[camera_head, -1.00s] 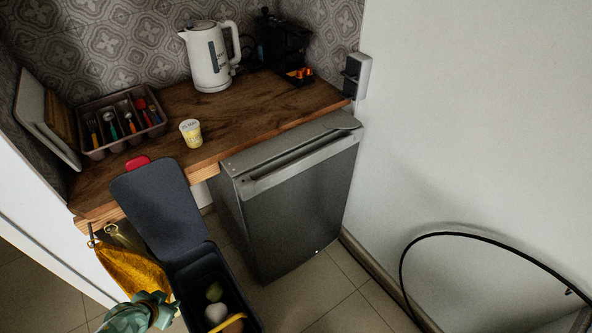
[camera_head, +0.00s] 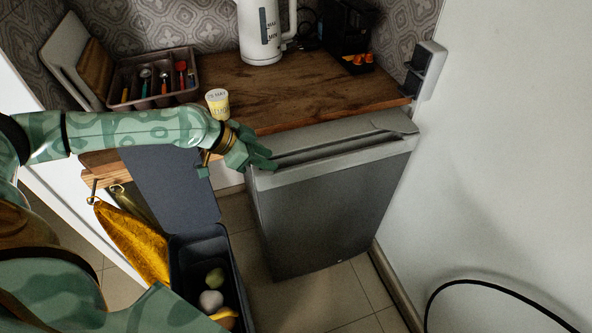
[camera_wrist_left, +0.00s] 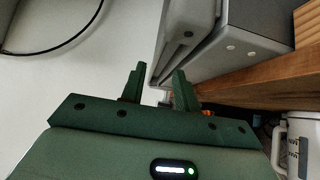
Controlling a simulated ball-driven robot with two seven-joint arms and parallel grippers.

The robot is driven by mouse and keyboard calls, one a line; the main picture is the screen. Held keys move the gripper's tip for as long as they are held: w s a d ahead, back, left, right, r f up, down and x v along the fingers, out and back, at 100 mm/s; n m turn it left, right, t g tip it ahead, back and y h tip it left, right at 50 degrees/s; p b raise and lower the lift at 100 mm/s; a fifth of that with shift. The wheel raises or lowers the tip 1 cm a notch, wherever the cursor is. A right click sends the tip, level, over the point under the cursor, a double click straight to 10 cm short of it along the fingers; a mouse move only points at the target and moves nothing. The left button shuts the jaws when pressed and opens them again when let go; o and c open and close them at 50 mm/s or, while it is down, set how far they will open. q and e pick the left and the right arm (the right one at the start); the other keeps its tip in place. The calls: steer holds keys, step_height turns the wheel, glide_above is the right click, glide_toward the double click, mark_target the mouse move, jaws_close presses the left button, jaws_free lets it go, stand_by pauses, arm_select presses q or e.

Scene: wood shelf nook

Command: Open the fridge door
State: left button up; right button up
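The small grey fridge (camera_head: 330,205) stands under the right part of the counter, and its door looks shut. Its light grey top strip has a recessed handle slot (camera_head: 335,150) along the front. My left gripper (camera_head: 268,161) reaches in from the left at the left end of this strip, close to the handle. In the left wrist view, the two fingers of the left gripper (camera_wrist_left: 158,82) are apart with nothing between them. The fridge's edge (camera_wrist_left: 190,62) lies just beyond the fingertips; whether they touch cannot be told. My right gripper is not in view.
An open dark bin (camera_head: 232,270) with several items stands left of the fridge. A yellow cup (camera_head: 217,103), cutlery tray (camera_head: 152,90) and white kettle (camera_head: 260,35) are on the wooden counter (camera_head: 310,92). A white wall (camera_head: 500,150) stands close on the right.

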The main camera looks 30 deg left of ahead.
mark_target(291, 169)
arm_select(q)
steer(key=b+x, duration=0.2)
steer(key=x, duration=0.7)
steer(key=shift+w+d+f, duration=0.1)
steer(key=shift+w+f, duration=0.15)
steer(key=shift+f, duration=0.05)
steer(key=shift+c, duration=0.3)
jaws_close()
